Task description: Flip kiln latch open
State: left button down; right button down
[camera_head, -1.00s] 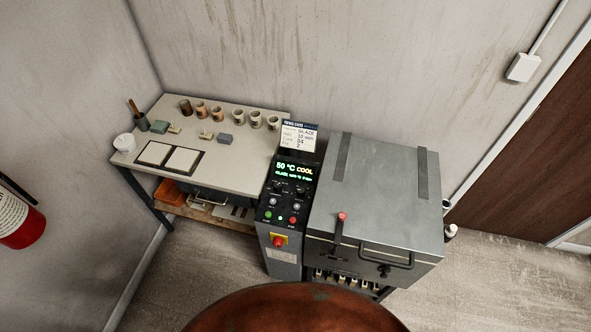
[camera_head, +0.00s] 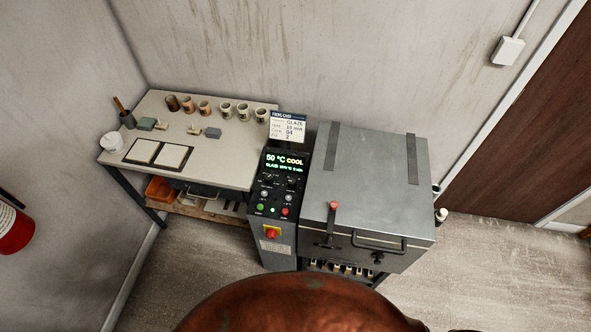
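The kiln (camera_head: 365,180) is a grey metal box with a flat lid, right of centre, and its lid is down. The kiln latch (camera_head: 331,226) is a dark lever with a red knob at its upper end, on the front near the left side. The lever stands roughly upright, with the knob at the lid's front edge. A dark bar handle (camera_head: 380,244) is on the front to its right. Neither of my grippers shows in the head view, and nothing touches the latch.
A control column (camera_head: 277,205) with a display reading 50 °C COOL stands left of the kiln. A worktable (camera_head: 215,170) with cups and tiles is further left. A red-brown rounded shape (camera_head: 290,305) fills the bottom centre. Open floor (camera_head: 490,285) lies at the right.

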aim_at(334, 205)
jog(key=k, duration=1.25)
jog(key=z, duration=0.25)
jog(key=i, duration=0.8)
jog(key=z, duration=0.25)
